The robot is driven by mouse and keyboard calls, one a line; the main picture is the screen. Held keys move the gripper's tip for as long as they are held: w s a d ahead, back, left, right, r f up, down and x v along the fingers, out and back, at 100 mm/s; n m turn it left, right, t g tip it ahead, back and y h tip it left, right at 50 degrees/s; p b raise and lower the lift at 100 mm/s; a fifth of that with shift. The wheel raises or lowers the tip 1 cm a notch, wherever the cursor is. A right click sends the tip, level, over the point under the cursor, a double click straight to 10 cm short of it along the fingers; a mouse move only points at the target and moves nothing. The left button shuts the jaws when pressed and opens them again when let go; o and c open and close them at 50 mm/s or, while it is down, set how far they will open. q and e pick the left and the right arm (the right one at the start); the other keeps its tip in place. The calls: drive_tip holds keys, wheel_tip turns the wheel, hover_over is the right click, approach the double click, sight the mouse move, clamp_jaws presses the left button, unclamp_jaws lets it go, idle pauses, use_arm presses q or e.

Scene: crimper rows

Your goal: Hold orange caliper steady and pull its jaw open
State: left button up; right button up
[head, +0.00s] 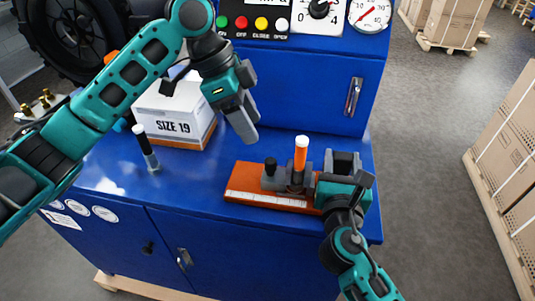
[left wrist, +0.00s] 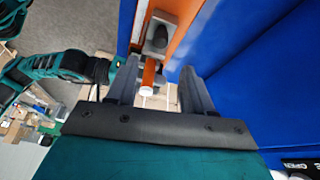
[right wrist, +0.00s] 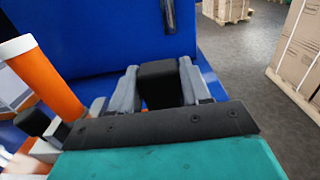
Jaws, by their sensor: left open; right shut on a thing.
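The orange caliper (head: 250,182) lies on the blue bench top, a flat orange bar with a pale scale along its front edge. On it are a grey block with a black knob (head: 270,166) and an upright orange post with a white top (head: 300,155). My right gripper (head: 345,163) is shut on a black block (right wrist: 160,85) at the caliper's right end. My left gripper (head: 243,130) is open and empty, above and left of the post. In the left wrist view the post (left wrist: 148,76) shows between the open fingers, beyond them and apart.
A blue control panel (head: 300,80) with buttons and gauges rises behind.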

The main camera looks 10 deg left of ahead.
sight(270, 161)
use_arm(q)
drive_tip(key=x, duration=0.9)
drive_tip(key=shift+f, duration=0.25)
clamp_jaws()
